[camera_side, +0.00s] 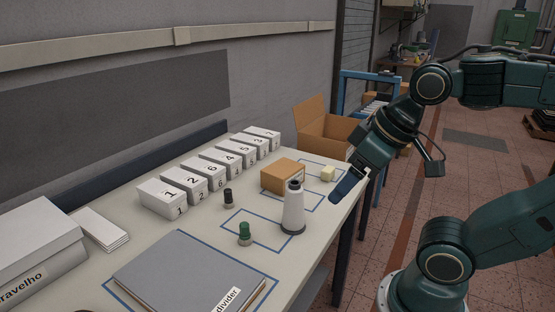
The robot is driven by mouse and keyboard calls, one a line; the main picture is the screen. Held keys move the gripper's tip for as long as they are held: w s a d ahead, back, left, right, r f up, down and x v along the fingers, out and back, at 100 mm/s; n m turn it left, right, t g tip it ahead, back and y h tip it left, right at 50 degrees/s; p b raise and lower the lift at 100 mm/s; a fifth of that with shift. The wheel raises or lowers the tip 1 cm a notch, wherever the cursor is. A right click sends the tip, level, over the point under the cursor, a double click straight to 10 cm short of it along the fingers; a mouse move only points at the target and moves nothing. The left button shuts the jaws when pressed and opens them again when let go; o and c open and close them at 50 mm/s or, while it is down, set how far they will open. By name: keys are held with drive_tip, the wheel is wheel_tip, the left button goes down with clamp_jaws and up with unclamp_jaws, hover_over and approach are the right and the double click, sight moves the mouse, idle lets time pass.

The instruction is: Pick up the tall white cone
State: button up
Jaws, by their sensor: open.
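The tall white cone (293,209) stands upright on the table, right of the middle in the side view. It has a dark top and a dark base ring. My gripper (345,190) is above the table's right edge, to the right of the cone and higher, pointing down and to the left. It is apart from the cone and holds nothing that I can see. Its fingers overlap in this view, so the gap between them is hidden.
A green-topped piece (245,234), a small dark piece (228,199), a brown box (283,175) and a cream block (328,173) stand near the cone. Numbered white boxes (162,198) line the back. A grey binder (188,275) lies in front. The table (185,232) has blue outlines.

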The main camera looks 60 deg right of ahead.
drive_tip(key=w+d+r+n+g, duration=0.1)
drive_tip(key=w+d+n+g, duration=0.3)
drive_tip(key=w+n, duration=0.5)
drive_tip(key=w+d+f+n+y, duration=0.1)
drive_tip(key=w+d+f+n, duration=0.1)
drive_tip(key=d, duration=0.4)
drive_tip(key=w+d+f+n+g, duration=0.1)
drive_tip(key=w+d+f+n, duration=0.2)
drive_tip(key=w+d, duration=0.3)
drive_tip(key=shift+w+f+n+y, duration=0.3)
drive_tip(key=shift+w+n+y, duration=0.1)
drive_tip(key=shift+n, duration=0.4)
drive_tip(key=shift+f, duration=0.1)
approach(294, 206)
drive_tip(key=shift+w+d+f, duration=0.35)
drive_tip(key=shift+w+f, duration=0.1)
drive_tip(key=shift+f, duration=0.25)
drive_tip(key=shift+w+d+f, duration=0.35)
drive_tip(key=shift+w+f, duration=0.05)
drive_tip(key=shift+f, duration=0.3)
